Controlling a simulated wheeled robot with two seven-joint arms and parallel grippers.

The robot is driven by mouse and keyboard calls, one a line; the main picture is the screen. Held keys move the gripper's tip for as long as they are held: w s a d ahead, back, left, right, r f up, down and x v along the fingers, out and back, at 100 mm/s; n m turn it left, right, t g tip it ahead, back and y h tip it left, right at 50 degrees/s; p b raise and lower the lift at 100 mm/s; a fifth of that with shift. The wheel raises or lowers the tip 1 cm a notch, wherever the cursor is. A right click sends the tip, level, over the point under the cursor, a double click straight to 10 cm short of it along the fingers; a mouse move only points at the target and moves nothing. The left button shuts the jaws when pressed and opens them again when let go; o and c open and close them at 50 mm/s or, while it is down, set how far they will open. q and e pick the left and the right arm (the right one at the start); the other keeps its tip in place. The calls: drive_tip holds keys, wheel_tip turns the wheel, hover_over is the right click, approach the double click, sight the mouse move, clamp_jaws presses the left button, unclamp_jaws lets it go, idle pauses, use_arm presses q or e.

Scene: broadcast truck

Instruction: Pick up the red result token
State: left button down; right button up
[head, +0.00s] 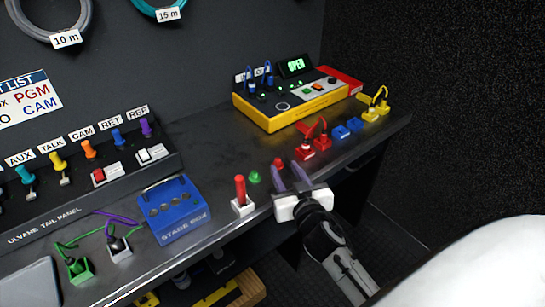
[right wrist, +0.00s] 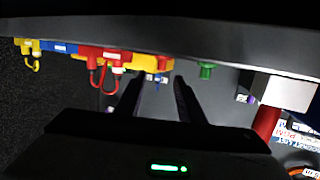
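The red result token (head: 278,163) is a small red piece on the dark counter. It sits just beyond the fingertips of my right gripper (head: 289,172), nearer the left finger. In the right wrist view the picture is inverted, and a small red piece (right wrist: 164,61) shows between and past the two dark fingers (right wrist: 158,82). The right gripper is open, with nothing visible between its fingers. A green token (head: 254,177) stands to the left of the red one, and also shows in the right wrist view (right wrist: 207,70). My left gripper is not in view.
A white block with a red upright handle (head: 240,190) stands left of my gripper. Red connectors (head: 314,140), blue connectors (head: 347,128) and yellow ones (head: 375,105) line the counter to the right. A yellow box (head: 290,105) is behind; a blue "STAGE" box (head: 174,211) is left.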

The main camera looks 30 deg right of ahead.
sight(278, 161)
drive_tip(key=shift+f+x, duration=0.2)
drive_tip(key=shift+x, duration=3.35)
drive_tip(key=shift+a, duration=0.1)
clamp_jaws()
